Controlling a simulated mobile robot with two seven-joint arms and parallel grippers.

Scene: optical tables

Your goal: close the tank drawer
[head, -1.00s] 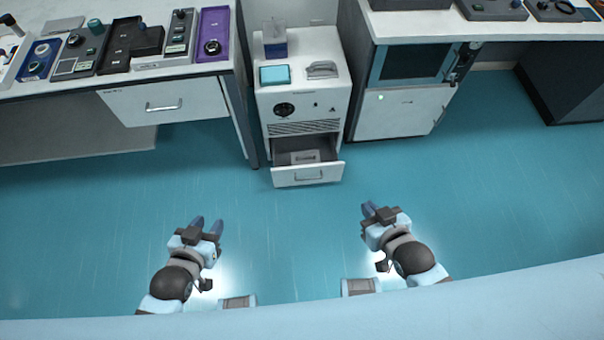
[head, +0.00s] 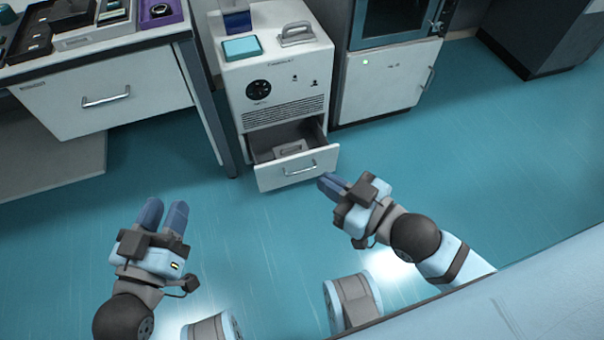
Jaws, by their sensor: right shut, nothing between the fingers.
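The tank drawer (head: 277,179) is the low drawer of the white cabinet unit (head: 262,85). It is pulled out, with a bar handle (head: 300,168) on its front and a small pale object (head: 291,148) inside. My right gripper (head: 327,182) is shut and empty. Its fingertips are close to the right side of the drawer front in the picture; I cannot tell whether they touch. My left gripper (head: 164,212) is in front and to the left, away from the drawer. Its two blue fingers look slightly apart, with nothing between them.
A table (head: 150,38) with a closed drawer (head: 103,101) stands at the left, its leg near the cabinet. A white cabinet (head: 385,90) with a dark-windowed device (head: 391,20) stands at the right. The teal floor (head: 235,225) in front is clear.

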